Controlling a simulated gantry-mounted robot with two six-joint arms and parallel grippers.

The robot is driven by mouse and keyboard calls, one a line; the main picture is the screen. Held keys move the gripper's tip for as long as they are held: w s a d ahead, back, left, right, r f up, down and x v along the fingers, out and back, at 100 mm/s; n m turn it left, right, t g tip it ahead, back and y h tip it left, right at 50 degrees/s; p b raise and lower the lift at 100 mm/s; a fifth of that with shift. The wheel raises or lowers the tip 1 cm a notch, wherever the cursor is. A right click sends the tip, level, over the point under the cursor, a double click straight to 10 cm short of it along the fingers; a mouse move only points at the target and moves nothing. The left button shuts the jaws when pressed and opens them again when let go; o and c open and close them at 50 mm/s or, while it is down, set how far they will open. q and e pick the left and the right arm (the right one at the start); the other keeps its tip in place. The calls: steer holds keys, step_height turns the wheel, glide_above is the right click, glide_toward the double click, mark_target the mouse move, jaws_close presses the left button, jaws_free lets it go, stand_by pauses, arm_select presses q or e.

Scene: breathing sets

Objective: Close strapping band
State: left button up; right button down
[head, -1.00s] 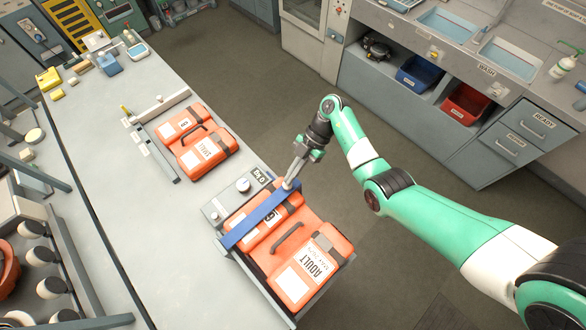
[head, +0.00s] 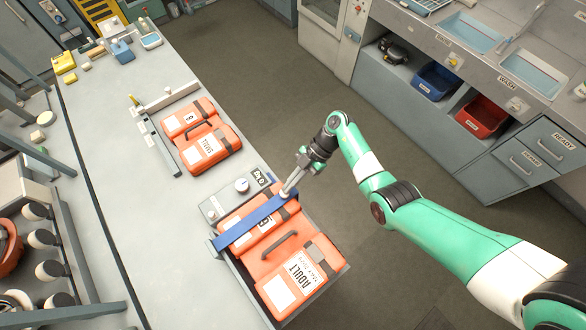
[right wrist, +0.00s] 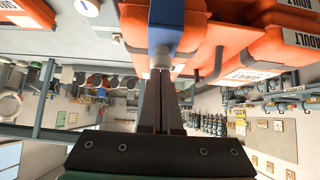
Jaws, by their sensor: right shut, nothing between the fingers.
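The blue strapping band (head: 250,222) lies straight across the upper part of the orange ADULT case (head: 296,262), from the case's left side to its right edge. The band also shows in the right wrist view (right wrist: 166,22), straight in front of the fingers. My right gripper (head: 287,191) is shut with nothing between its fingers. Its tips are at the band's right end and seem to touch it; whether they press on it I cannot tell. In the right wrist view the shut fingers (right wrist: 160,75) point at a pale piece at the band's end. My left gripper is not in view.
The ADULT case sits in a grey tray at the bench's right edge, beside a grey unit with a round dial (head: 242,185). A smaller orange SMALL case (head: 208,146) lies farther back on the bench (head: 110,190). Open floor lies right of the bench.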

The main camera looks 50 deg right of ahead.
steer(key=shift+f, duration=0.25)
steer(key=s+d+r+p, duration=0.1)
steer(key=d+r+p, duration=0.4)
steer(key=r, duration=0.6)
steer(key=shift+d+r, duration=0.25)
steer(key=shift+d, duration=0.8)
steer(key=shift+a, duration=0.1)
